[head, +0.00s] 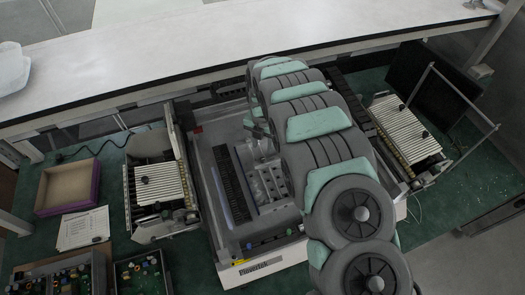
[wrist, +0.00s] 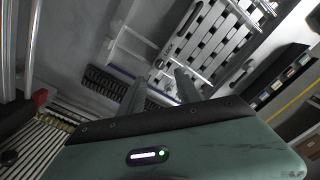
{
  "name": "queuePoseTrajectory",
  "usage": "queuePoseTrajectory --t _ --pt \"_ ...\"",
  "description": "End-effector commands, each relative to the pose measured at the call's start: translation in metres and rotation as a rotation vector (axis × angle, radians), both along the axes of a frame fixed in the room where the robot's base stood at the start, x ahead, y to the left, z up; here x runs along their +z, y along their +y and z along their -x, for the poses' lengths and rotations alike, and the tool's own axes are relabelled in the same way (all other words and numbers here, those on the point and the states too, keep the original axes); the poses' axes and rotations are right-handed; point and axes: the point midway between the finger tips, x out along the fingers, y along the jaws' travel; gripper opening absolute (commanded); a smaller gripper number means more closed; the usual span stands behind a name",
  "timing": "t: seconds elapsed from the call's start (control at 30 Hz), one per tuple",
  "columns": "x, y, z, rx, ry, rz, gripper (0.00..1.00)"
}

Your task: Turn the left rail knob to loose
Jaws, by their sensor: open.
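I cannot tell for certain which part is the left rail knob. In the head view, a small black knob (head: 145,180) sits on the slatted left side unit (head: 129,190) of the machine, and another dark knob (head: 166,214) is near its front end. A dark knob (head: 424,134) is also on the right slatted unit. My gripper (wrist: 160,84) shows in the wrist view with two dark fingers apart and nothing seen between them. It is over the machine's grey interior, near a black toothed strip (wrist: 104,82). In the head view my arm largely hides the gripper.
The machine's front panel (head: 264,268) has small coloured buttons above it. A purple-edged box (head: 68,187), a paper sheet (head: 82,229) and trays of small parts (head: 62,277) lie at left. A white bench (head: 200,45) runs behind. A dark panel with a metal frame (head: 440,75) stands at right.

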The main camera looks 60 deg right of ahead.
Motion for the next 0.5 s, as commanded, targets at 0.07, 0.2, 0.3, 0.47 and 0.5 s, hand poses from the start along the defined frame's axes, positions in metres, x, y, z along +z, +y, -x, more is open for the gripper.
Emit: queuePoseTrajectory --t 0.07,0.2,0.3,0.47,0.5 --pt "0.011 0.000 0.000 0.000 0.000 0.001 0.41" --pt "0.023 0.000 0.000 0.001 0.001 0.000 0.41" --pt "0.029 0.000 0.000 0.001 0.000 0.000 0.41" --pt "0.031 0.000 0.000 0.000 0.000 -0.001 0.41" --pt "0.031 0.000 0.000 0.000 0.000 -0.001 0.41"
